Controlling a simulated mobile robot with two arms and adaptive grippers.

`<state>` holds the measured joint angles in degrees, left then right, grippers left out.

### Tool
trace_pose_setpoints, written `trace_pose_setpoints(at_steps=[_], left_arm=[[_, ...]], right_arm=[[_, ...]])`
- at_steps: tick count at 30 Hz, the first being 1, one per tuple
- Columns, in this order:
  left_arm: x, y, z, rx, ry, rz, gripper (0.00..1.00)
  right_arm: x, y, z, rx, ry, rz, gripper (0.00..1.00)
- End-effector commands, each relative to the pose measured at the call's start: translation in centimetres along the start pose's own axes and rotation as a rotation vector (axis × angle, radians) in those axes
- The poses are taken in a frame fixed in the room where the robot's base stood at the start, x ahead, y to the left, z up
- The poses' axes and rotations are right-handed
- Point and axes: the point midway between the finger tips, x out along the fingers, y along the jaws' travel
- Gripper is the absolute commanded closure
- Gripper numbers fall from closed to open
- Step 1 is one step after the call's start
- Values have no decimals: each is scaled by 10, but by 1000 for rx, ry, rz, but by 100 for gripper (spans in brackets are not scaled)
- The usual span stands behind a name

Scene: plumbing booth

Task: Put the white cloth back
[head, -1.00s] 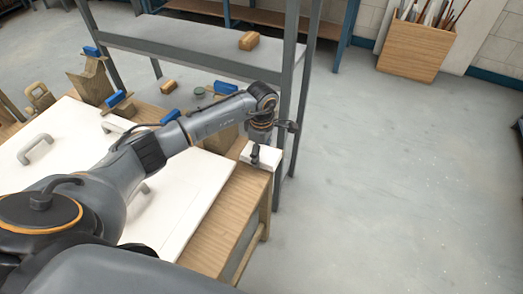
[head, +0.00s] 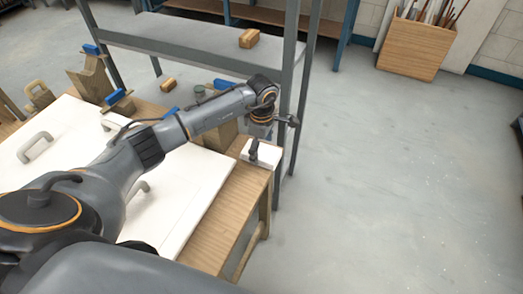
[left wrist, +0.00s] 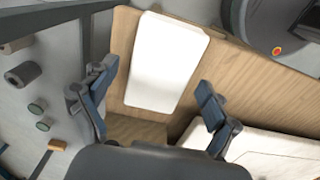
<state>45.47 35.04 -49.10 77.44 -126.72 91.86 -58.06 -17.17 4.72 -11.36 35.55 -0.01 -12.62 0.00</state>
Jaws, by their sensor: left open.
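The cloth also shows whole in the left wrist view (left wrist: 168,62), flat on the wood. My left gripper (head: 273,138) is above the cloth, open and empty. In the left wrist view its two spread fingers (left wrist: 157,76) stand on either side of the cloth's near part, with nothing between them gripped. My right gripper is not in view.
A large white panel with grey handles (head: 185,205) covers much of the table. Wooden blocks and blue-handled clamps (head: 115,97) stand along its far side. A grey metal shelf (head: 190,42) rises close behind the table. The floor to the right is clear.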

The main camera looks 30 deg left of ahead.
Motion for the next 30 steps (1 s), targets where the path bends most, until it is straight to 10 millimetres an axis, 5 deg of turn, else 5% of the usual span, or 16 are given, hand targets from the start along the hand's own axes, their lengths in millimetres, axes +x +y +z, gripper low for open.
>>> trace_pose_setpoints(at_steps=[15,30], left_arm=[[-97,1,0,0,1,3,12],[-106,0,0,-1,1,0,12]], right_arm=[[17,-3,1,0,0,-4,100],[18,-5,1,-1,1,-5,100]])
